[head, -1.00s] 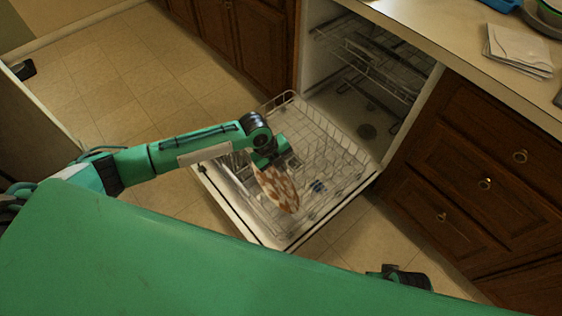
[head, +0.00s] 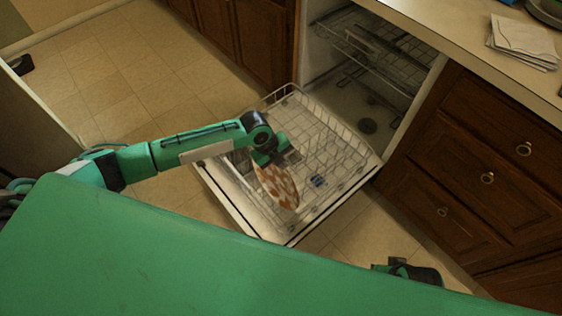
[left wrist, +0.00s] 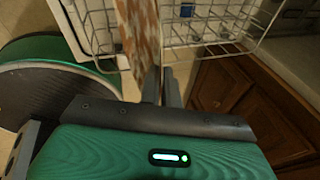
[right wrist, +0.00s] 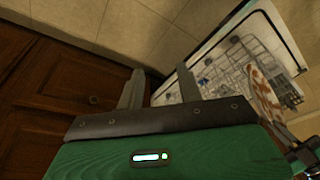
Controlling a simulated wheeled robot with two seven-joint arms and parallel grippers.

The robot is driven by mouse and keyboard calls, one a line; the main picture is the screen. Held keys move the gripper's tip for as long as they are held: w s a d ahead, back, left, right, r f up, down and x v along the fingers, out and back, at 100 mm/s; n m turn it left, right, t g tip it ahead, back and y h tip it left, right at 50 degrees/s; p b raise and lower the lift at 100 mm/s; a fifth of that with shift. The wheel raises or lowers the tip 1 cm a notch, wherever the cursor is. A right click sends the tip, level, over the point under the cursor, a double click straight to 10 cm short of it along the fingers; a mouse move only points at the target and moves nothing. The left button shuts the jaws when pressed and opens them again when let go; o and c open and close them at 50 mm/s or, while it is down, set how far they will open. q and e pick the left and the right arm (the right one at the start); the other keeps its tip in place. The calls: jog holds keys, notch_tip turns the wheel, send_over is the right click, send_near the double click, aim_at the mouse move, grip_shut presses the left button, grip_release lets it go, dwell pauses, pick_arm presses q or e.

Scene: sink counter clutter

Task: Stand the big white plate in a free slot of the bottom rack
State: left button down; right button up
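A large plate (head: 277,186) with a brown-and-white pattern hangs roughly upright, edge-on, over the front part of the pulled-out bottom rack (head: 335,145). My left gripper (head: 277,160) is shut on its upper edge; in the left wrist view the fingers (left wrist: 162,85) pinch the plate (left wrist: 140,35). I cannot tell whether its lower edge sits between tines or is above them. My right gripper (right wrist: 160,88) is open and empty, low at the right of the rack. The plate also shows at the right of the right wrist view (right wrist: 262,95).
A small blue item (head: 318,181) is in the rack near the plate. The dishwasher door (head: 225,200) lies open beneath the rack. The upper rack (head: 370,50) is inside the machine. Wooden drawers (head: 490,170) stand at the right, with folded cloths (head: 524,42) on the counter.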

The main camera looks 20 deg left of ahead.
pick_arm(q)
jog(key=c, duration=1.6)
grip_release()
jog(key=shift+o, duration=0.2)
